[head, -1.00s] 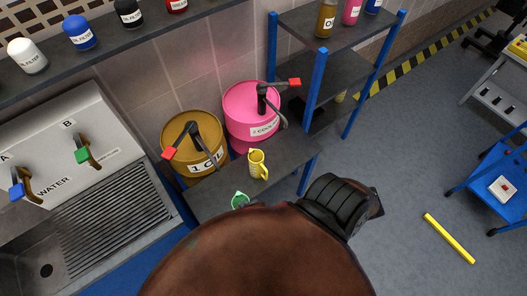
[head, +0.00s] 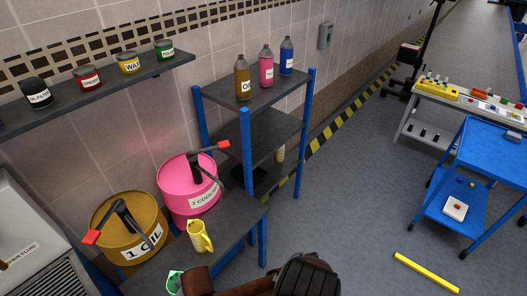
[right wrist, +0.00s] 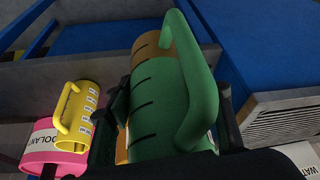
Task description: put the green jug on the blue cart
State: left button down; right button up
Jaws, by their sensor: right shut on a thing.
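The green jug (right wrist: 160,105) fills the middle of the right wrist view, its handle (right wrist: 198,80) toward the camera. My right gripper (right wrist: 175,115) is shut on it, with dark fingers on both sides. In the head view only the jug's rim (head: 174,283) shows at the bottom edge, by the grey bench; whether it touches the bench I cannot tell. My right arm shows there at bottom centre and its gripper is hidden. The blue cart (head: 500,150) stands at the far right, with a blue top and a lower shelf. My left gripper is not in view.
A yellow jug (head: 199,236) stands on the bench near the pink drum (head: 184,190) and brown drum (head: 112,215). A blue-posted shelf (head: 262,135) holds bottles. A red-buttoned white box (head: 455,208) sits on the cart's lower shelf. A yellow bar (head: 426,271) lies on the floor.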

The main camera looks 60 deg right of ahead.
aim_at(496, 150)
jog(key=z, duration=0.05)
jog(key=k, duration=0.1)
jog(key=z, duration=3.2)
jog(key=i, duration=5.55)
jog(key=z, duration=1.55)
jog(key=i, duration=0.35)
jog(key=z, duration=0.05)
